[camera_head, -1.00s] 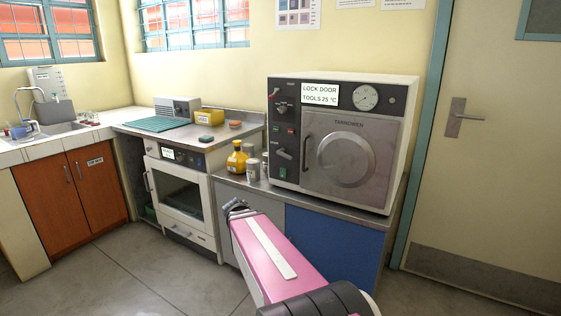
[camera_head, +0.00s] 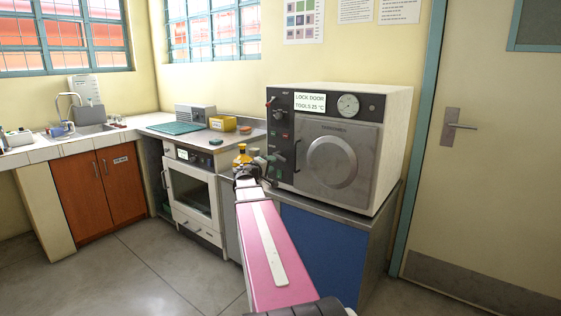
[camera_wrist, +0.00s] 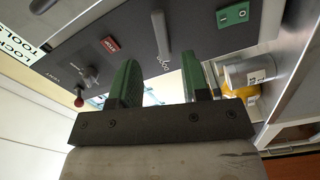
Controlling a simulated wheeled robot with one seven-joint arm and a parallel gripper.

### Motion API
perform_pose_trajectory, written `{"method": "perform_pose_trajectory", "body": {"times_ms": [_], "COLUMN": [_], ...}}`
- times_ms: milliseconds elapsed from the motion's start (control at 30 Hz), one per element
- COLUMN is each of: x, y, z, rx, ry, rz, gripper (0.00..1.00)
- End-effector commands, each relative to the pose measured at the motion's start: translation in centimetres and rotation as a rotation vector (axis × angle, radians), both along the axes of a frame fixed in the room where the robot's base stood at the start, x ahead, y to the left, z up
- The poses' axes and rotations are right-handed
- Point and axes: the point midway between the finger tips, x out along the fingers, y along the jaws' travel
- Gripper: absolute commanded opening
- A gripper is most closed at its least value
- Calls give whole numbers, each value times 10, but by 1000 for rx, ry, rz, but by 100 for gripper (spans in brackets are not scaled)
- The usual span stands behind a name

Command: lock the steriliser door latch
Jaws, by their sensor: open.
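The steriliser (camera_head: 392,140) stands on a counter with its grey door (camera_head: 360,140) shut. In the wrist view, a grey latch lever (camera_wrist: 159,32) sits on the dark control panel (camera_wrist: 135,30); in the head view my gripper partly covers that area. My gripper (camera_head: 268,161) is in front of the panel's lower left part. In the wrist view its green fingers (camera_wrist: 160,62) are open, and the lever's near end appears in the gap between them. Whether they reach its depth or touch it, I cannot tell.
A red-knobbed control (camera_wrist: 78,101) and a green switch (camera_wrist: 233,15) flank the lever. A white oven (camera_head: 190,195) is left. The floor in front is clear.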

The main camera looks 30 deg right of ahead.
Motion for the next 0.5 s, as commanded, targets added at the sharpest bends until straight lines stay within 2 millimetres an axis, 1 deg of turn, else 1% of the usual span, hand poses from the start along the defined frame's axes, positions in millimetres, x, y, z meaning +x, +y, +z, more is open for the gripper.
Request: {"method": "perform_pose_trajectory", "body": {"times_ms": [33, 100, 300, 500], "x": [6, 11, 24, 32], "y": [-10, -22, -54, -75], "z": [0, 0, -1, -1], "rx": [0, 1, 2, 1], "ry": [0, 0, 1, 1], "rz": [-1, -3, -3, -2], "gripper": [43, 43, 43, 43]}}
